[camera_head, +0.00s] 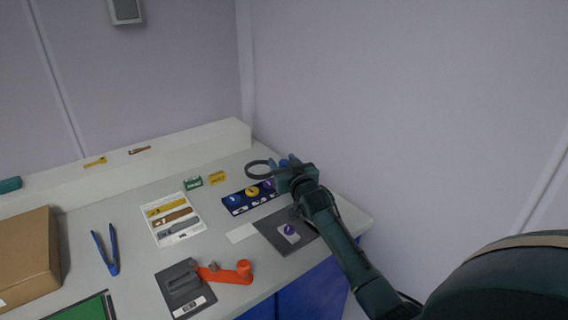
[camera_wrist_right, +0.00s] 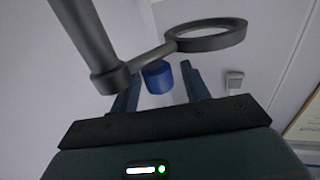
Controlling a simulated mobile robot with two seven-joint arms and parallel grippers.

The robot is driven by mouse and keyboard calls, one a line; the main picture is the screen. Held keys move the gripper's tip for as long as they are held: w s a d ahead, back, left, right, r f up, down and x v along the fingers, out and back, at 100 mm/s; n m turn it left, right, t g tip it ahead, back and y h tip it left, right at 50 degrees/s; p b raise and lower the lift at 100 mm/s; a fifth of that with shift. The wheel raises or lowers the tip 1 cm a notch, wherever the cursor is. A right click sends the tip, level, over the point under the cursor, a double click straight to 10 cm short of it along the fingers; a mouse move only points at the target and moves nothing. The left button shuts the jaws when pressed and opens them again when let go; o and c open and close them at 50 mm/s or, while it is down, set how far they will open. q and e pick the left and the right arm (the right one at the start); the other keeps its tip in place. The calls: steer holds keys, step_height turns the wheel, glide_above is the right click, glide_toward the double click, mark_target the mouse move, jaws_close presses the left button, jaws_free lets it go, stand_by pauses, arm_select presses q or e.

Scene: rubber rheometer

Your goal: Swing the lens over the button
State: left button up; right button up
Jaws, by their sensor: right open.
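The lens is a dark ring (camera_head: 250,174) on a swing arm at the back right of the table. It shows larger in the right wrist view (camera_wrist_right: 207,42), joined by a thin arm to a dark post (camera_wrist_right: 85,40). A blue knob (camera_wrist_right: 157,77) appears between the fingers of my right gripper (camera_wrist_right: 160,88). My right gripper (camera_head: 286,162) is open beside the lens; I cannot tell whether it touches the knob. A purple button (camera_head: 289,229) on a pale block sits on a dark mat, away from the lens. My left gripper is out of view.
A wall closes the right side.

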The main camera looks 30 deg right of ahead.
jaws_close()
stand_by(0.3)
